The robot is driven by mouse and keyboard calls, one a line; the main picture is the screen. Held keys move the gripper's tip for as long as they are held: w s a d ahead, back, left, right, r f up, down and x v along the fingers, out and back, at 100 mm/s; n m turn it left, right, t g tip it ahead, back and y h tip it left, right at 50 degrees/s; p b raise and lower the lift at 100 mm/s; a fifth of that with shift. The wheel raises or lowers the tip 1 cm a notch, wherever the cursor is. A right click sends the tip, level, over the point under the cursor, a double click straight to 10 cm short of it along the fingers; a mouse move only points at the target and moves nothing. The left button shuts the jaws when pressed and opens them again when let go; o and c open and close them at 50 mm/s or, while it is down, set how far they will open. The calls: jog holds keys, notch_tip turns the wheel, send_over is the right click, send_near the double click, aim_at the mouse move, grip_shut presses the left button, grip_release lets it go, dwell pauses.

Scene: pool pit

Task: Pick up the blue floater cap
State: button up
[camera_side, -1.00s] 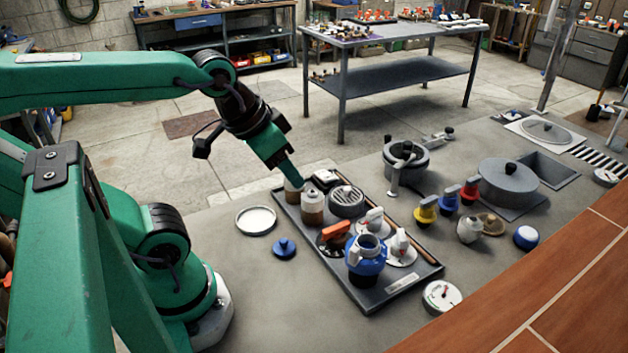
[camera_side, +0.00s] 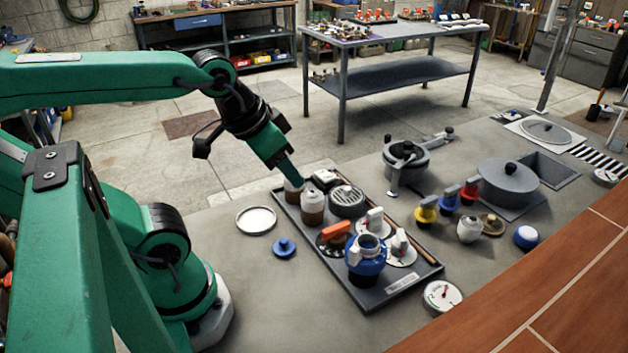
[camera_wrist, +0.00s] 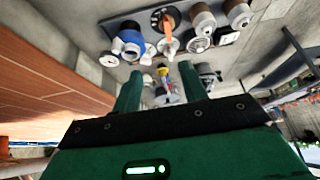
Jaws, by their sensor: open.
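The blue floater cap (camera_side: 284,248) is a small flat blue disc with a knob on top. It lies on the grey floor in the side view, left of the dark tray (camera_side: 362,303). My gripper (camera_side: 297,180) is above the far left end of the tray, apart from the cap and well beyond it. In the wrist view my gripper (camera_wrist: 160,86) shows two separated green fingers with nothing held between them. I cannot make out the cap in the wrist view.
The tray holds a blue-and-white container (camera_side: 367,262), brown-and-white jars (camera_side: 312,208), an orange-handled valve (camera_side: 335,232) and other fittings. A white ring dish (camera_side: 256,220) lies beyond the cap. A gauge (camera_side: 442,295) sits right of the tray. Floor left of the cap is clear.

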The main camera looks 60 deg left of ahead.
jog(key=shift+w+f, duration=0.1)
jog(key=m+g, duration=0.2)
jog(key=g, duration=0.5)
send_near(283, 240)
jog(key=shift+s+f, duration=0.2)
jog(key=shift+f, duration=0.3)
jog(key=shift+s+f, duration=0.15)
jog(key=shift+f, duration=1.15)
jog(key=shift+f, duration=0.1)
jog(key=shift+s+f, duration=0.2)
jog(key=shift+f, duration=2.25)
